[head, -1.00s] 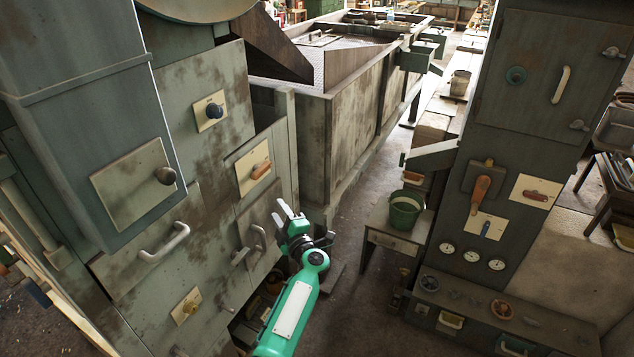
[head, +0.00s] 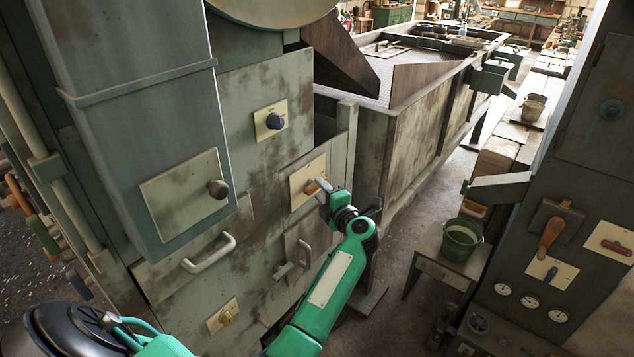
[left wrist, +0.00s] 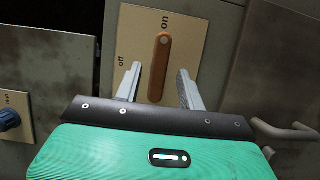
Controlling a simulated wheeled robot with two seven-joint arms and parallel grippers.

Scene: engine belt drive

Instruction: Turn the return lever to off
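The return lever is an orange-brown handle (left wrist: 158,78) on a cream plate (left wrist: 205,30) in the left wrist view. The plate is marked "on" at the top and "off" at the left; the handle lies along the side by "on". In the head view the lever (head: 312,187) shows on the grey-green machine front, partly covered by my gripper. My left gripper (head: 326,192) is at the plate. In the left wrist view its open fingers (left wrist: 159,70) stand on either side of the handle, with gaps visible. My right gripper is not in view.
A dark knob (head: 274,121) sits on a plate above left of the lever. A bar handle (head: 210,253) and a smaller handle (head: 304,253) stick out below. A green bucket (head: 461,240) stands on a small table at right. The floor between the machines is open.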

